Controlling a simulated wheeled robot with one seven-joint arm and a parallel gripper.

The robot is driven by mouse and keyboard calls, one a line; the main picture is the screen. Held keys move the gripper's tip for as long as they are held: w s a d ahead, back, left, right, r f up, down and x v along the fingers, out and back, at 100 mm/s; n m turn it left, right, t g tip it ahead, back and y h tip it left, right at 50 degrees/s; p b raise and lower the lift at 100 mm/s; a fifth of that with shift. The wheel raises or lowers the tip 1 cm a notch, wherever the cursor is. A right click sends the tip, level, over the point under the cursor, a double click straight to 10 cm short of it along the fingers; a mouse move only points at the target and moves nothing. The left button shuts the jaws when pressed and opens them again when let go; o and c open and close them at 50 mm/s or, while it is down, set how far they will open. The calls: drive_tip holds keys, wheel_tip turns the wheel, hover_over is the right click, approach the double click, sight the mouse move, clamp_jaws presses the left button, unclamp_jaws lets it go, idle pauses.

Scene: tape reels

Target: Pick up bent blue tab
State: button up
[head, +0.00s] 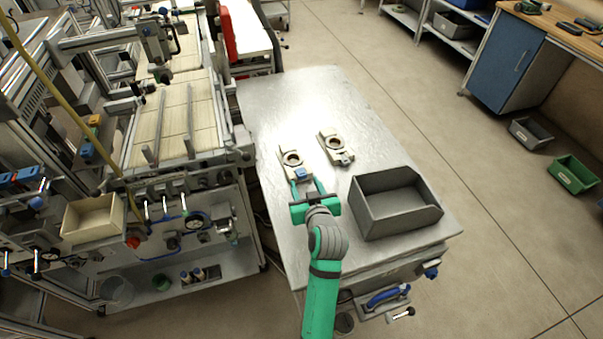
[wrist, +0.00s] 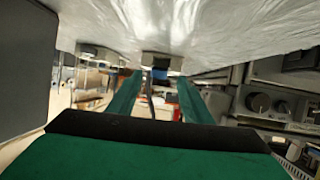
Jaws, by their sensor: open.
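The blue tab (head: 300,173) is on the near end of the left pale tape reel part (head: 292,158), which lies on the metal table. In the wrist view the blue tab (wrist: 160,73) shows small, dark and ahead, lined up between my fingers. Its bend is too small to make out. My green gripper (head: 307,186) is open and empty, low over the table just on the near side of the tab. The fingers (wrist: 158,82) point toward it; I cannot tell if their tips reach its sides.
A second pale reel part (head: 336,148) with a grey tab lies to the right. A grey open bin (head: 358,208) stands close to the right of my gripper. The metal table (head: 300,95) is bare at its far end. A machine with rails (head: 190,125) borders its left side.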

sight(301, 174)
drive_tip(key=shift+x, duration=1.4)
drive_tip(key=shift+c, duration=0.3)
drive_tip(key=shift+d, duration=0.1)
drive_tip(key=c, duration=1)
drive_tip(key=shift+c, duration=0.2)
